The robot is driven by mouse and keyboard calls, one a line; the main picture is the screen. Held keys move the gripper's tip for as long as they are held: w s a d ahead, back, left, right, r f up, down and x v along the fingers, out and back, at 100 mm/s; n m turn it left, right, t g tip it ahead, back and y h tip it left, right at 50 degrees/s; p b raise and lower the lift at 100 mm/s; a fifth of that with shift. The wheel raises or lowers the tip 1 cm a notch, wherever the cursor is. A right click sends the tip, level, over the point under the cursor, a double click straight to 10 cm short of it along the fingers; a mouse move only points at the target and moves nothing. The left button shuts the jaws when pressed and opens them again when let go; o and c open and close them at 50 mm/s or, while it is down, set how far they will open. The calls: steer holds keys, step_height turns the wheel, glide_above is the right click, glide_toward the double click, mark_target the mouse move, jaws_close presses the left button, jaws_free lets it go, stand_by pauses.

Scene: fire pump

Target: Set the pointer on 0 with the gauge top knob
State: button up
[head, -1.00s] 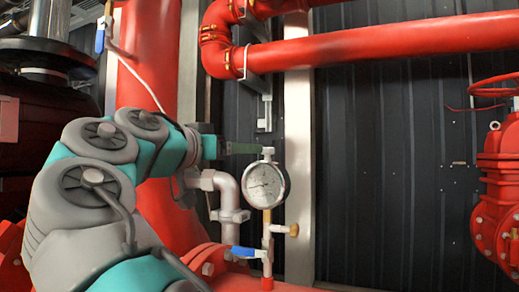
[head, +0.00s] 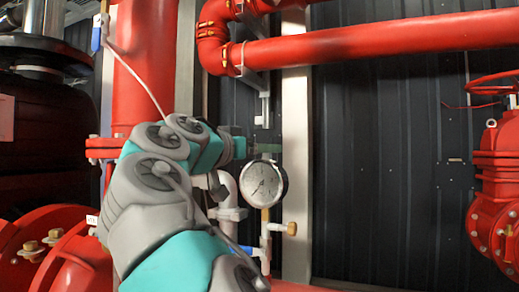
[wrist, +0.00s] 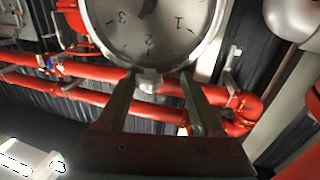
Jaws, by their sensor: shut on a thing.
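The round white-faced pressure gauge (head: 264,184) stands upright on its pipe in the head view. Its pointer appears to lean to the lower left, though it is small there. In the wrist view the gauge dial (wrist: 150,35) is upside down, with 3, 2 and 1 showing; the rest is cut off. The top knob (wrist: 149,84) is at the gauge's rim, between my fingers. My gripper (wrist: 153,83) is shut on it, coming from the left and above the gauge in the head view.
A thick red pipe (head: 400,48) crosses above the gauge. White pipework (head: 231,212) is close at its left. A red valve (head: 495,170) stands at the far right. The dark wall panel (head: 385,180) between is free of obstacles.

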steer(key=shift+w+d, duration=0.15)
steer(key=c, duration=0.7)
jaws_close()
steer(key=shift+a, duration=0.25)
steer(key=o, duration=0.7)
jaws_free()
steer(key=shift+o, duration=1)
steer(key=shift+s+a, duration=0.2)
steer(key=shift+a, duration=0.2)
steer(key=shift+d, duration=0.1)
steer(key=shift+w+d, duration=0.1)
steer(key=shift+d, duration=0.2)
steer(key=shift+a+f, duration=0.1)
steer(key=shift+f, duration=0.05)
